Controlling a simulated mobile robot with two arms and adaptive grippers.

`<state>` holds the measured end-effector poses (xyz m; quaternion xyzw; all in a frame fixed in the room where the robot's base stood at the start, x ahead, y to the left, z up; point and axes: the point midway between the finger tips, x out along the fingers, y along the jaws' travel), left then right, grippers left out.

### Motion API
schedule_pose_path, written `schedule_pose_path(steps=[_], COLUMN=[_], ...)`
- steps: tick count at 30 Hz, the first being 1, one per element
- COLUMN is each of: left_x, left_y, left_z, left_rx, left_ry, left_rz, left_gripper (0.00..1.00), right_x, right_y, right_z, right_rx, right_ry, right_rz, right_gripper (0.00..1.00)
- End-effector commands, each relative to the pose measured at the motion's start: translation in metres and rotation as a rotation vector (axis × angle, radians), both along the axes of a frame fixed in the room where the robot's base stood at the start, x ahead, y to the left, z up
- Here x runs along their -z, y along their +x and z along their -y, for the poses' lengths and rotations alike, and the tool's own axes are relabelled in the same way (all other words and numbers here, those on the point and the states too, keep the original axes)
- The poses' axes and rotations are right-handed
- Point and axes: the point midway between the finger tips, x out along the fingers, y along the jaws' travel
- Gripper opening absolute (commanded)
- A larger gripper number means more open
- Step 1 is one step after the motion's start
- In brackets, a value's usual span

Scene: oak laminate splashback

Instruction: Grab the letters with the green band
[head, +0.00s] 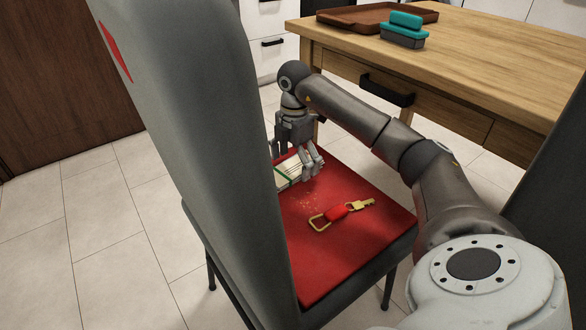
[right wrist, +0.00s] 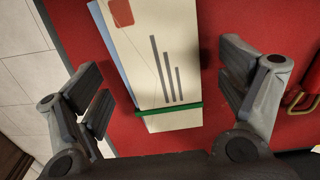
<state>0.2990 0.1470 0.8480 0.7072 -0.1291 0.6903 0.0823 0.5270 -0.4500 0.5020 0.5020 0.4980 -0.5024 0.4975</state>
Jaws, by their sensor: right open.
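A stack of white letters with a green band (head: 283,178) lies on the red seat of a chair, partly hidden behind the chair's grey back. In the right wrist view the letters (right wrist: 150,55) show a red square and grey stripes, with the green band across their lower end. My right gripper (head: 312,168) is over the letters in the head view. In the right wrist view my right gripper (right wrist: 168,95) is open, one finger on each side of the stack, with a gap on both sides. My left gripper is not in view.
A key with a red tag and brass clip (head: 338,211) lies on the red seat (head: 345,255), near the letters. The tall chair back (head: 205,120) rises at the left. A wooden table (head: 470,50) behind holds a brown tray (head: 345,14) and a teal-and-grey brush (head: 404,32).

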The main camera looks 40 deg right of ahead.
Motion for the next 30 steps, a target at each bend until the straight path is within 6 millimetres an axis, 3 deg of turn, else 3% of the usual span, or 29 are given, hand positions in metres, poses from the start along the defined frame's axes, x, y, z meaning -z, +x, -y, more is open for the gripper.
schedule_pose_path(steps=[4,15,23,30], left_x=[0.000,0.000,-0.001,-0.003], left_y=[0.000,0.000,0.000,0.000], left_z=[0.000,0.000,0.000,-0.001], left_rx=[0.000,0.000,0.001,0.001], left_ry=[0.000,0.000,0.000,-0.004], left_rz=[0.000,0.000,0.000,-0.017], left_gripper=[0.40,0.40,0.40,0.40], right_x=[-0.001,-0.001,-0.002,-0.021], right_y=[0.000,0.000,0.000,0.001], right_z=[0.000,0.000,0.000,0.000], right_rx=[0.000,0.000,0.000,0.000], right_ry=[0.000,0.000,0.000,0.000], right_rz=[0.001,0.000,0.001,0.004], right_gripper=[0.89,0.41,0.41,0.41])
